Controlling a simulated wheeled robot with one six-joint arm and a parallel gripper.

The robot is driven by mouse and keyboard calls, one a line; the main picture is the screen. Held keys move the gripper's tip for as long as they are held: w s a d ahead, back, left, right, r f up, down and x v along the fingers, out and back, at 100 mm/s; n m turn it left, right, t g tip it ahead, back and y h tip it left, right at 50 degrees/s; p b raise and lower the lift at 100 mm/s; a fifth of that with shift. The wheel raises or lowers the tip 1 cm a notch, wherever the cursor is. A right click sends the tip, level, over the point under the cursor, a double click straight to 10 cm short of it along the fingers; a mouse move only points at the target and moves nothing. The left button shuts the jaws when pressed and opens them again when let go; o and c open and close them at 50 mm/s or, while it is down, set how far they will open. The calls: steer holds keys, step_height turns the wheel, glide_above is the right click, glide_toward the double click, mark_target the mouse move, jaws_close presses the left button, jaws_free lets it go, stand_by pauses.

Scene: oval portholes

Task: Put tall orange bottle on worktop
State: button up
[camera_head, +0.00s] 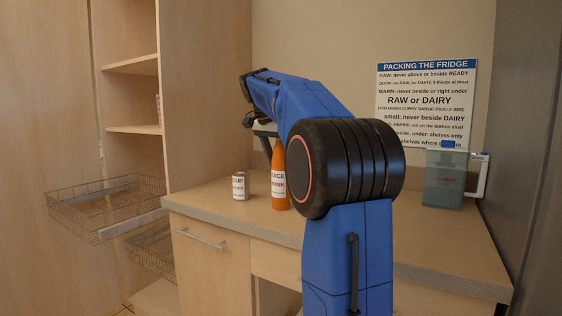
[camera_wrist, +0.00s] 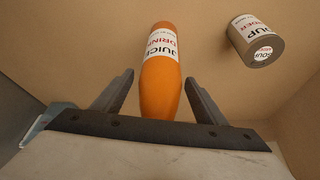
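The tall orange bottle (camera_head: 279,185) with a white "JUICE DRINK" label stands upright on the worktop (camera_head: 235,220), just right of the soup can. In the wrist view, the bottle (camera_wrist: 161,80) lies between the two fingers, with a visible gap on each side. My gripper (camera_wrist: 159,77) is open and does not appear to touch it. In the head view, my gripper (camera_head: 262,132) is close to the bottle's top, partly hidden by my blue arm.
The soup can (camera_head: 239,186) stands close left of the bottle; it also shows in the wrist view (camera_wrist: 256,41). A blue-grey container (camera_head: 444,180) stands at the worktop's right. Wire baskets (camera_head: 108,203) jut out at left. A sign (camera_head: 426,100) hangs behind.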

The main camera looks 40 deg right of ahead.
steer(key=v, duration=1.2)
steer(key=shift+r, duration=0.2)
steer(key=s+a+f+n+t+y, duration=0.25)
steer(key=s+a+f+n, duration=0.9)
steer(key=a+f, duration=0.6)
steer(key=s+a+f+n+t+y, duration=0.1)
steer(key=s+a+f, duration=0.3)
steer(key=s+f, duration=0.4)
steer(key=s+a+f+n+t+y, duration=0.1)
steer(key=s+a+f+n, duration=0.3)
steer(key=s+f, duration=0.5)
step_height(320, 180, down, 8)
steer(key=shift+s+a+f+n, duration=0.15)
steer(key=shift+s+a+n, duration=0.1)
steer(key=shift+a+n, duration=0.1)
